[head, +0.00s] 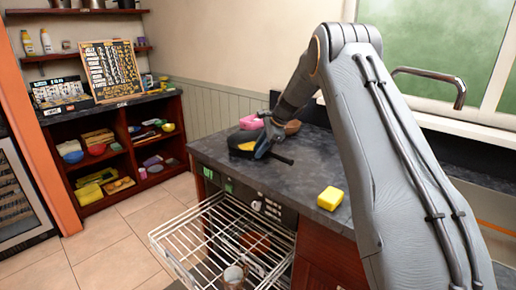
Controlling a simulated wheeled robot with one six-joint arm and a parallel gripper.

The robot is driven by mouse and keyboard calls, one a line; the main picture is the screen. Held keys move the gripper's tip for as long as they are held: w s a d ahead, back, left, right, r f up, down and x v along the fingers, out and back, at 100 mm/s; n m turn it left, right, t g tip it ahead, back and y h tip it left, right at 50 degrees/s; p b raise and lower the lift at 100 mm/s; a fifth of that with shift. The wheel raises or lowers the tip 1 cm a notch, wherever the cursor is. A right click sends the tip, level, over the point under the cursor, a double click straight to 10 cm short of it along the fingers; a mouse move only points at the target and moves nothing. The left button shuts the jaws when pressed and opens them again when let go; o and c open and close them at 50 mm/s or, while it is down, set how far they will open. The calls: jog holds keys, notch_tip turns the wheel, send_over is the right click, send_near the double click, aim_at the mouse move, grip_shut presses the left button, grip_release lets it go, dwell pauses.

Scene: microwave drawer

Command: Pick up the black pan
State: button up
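The black pan (240,139) sits on the dark countertop (300,178), toward its far left end. Its dark handle seems to stick out to the right, past my gripper. My gripper (262,152) is low over the right side of the pan, pointing down, and hides part of it. I cannot tell if the fingers touch the pan or are closed on it. A small yellow patch shows at the pan.
A yellow block (330,198) lies near the counter's front edge. A pink object (251,122) is behind the pan. A wire rack (225,240) is pulled out below the counter. A shelf unit (120,150) holding bowls stands at left. Bare counter lies between pan and yellow block.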

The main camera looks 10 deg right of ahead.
jog(key=shift+f, duration=0.1)
jog(key=shift+c, duration=0.3)
grip_shut()
jog(key=shift+w, duration=0.15)
dwell(1.0)
